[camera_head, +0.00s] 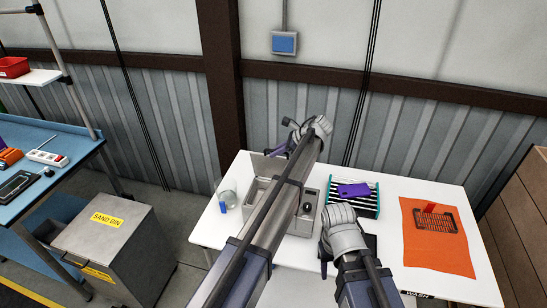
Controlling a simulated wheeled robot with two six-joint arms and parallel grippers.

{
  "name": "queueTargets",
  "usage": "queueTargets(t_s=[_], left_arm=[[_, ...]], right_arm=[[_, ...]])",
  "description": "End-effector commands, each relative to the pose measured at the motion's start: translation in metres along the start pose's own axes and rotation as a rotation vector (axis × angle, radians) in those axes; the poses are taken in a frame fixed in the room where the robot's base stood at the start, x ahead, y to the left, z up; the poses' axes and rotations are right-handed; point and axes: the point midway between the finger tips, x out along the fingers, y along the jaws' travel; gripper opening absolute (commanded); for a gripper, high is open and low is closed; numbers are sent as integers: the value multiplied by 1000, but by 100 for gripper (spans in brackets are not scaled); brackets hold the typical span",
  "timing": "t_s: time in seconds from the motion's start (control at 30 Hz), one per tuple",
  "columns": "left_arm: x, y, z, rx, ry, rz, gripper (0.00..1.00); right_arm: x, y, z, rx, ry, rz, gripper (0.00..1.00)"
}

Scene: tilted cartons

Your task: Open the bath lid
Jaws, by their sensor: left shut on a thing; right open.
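The bath (249,194) is a grey metal box on the white table, partly hidden behind my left arm. Its lid (263,167) shows as a grey panel standing raised at the bath's back left. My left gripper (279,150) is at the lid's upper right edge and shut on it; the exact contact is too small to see. My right gripper (325,262) is low over the table, right of and nearer than the bath. It is open, with its fingers partly hidden by its wrist.
A glass beaker (229,188) and a blue item (223,207) stand left of the bath. An orange mat (425,255) carries a dark rack (436,222). A sand bin (105,245) stands left of the table (300,292).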

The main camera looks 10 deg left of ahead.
Motion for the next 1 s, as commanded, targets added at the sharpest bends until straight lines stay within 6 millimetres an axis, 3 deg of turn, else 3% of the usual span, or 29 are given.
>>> queueTargets(t_s=[0.1, 0.3, 0.87, 0.9, 1.0], left_arm=[[-1, -14, 0, -2, 0, -1, 0], [-1, -25, 0, -3, 0, -2, 0], [0, -29, 1, -4, -1, -3, 0], [0, -29, 1, -4, -1, -3, 17], [-1, -29, 1, -4, -1, -3, 28]], right_arm=[[-3, 0, 0, -1, 0, 0, 50], [-5, 0, 0, -1, 0, 0, 50], [-6, 0, 0, -1, 0, 0, 50], [-6, 0, 0, -1, 0, 0, 50], [-6, 0, 0, -1, 0, 0, 50]])
